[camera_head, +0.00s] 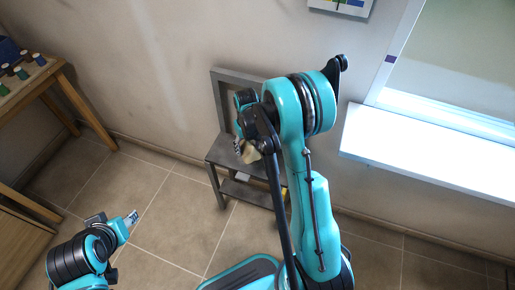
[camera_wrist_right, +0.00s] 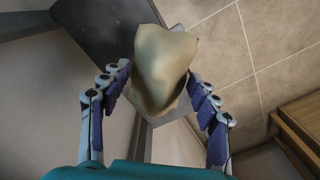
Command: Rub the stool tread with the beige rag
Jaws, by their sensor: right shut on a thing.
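The grey step stool stands against the wall, and its upper tread (camera_head: 222,152) shows left of my right arm. My right gripper (camera_head: 243,143) is over this tread, partly hidden by its own arm. It is shut on the beige rag (camera_head: 249,154), which hangs at or just above the tread; contact cannot be told. In the right wrist view the rag (camera_wrist_right: 165,65) bulges between the fingers, with the dark tread (camera_wrist_right: 90,30) behind it. My left gripper (camera_head: 131,217) is low over the floor at the left, away from the stool; its fingers are too small to judge.
A wooden table (camera_head: 45,78) with several small jars stands at the far left, with a wooden cabinet (camera_head: 20,240) below. A white window sill (camera_head: 430,150) juts out at the right. A small white item (camera_head: 242,178) is under the upper tread. Tiled floor (camera_head: 165,215) is clear between.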

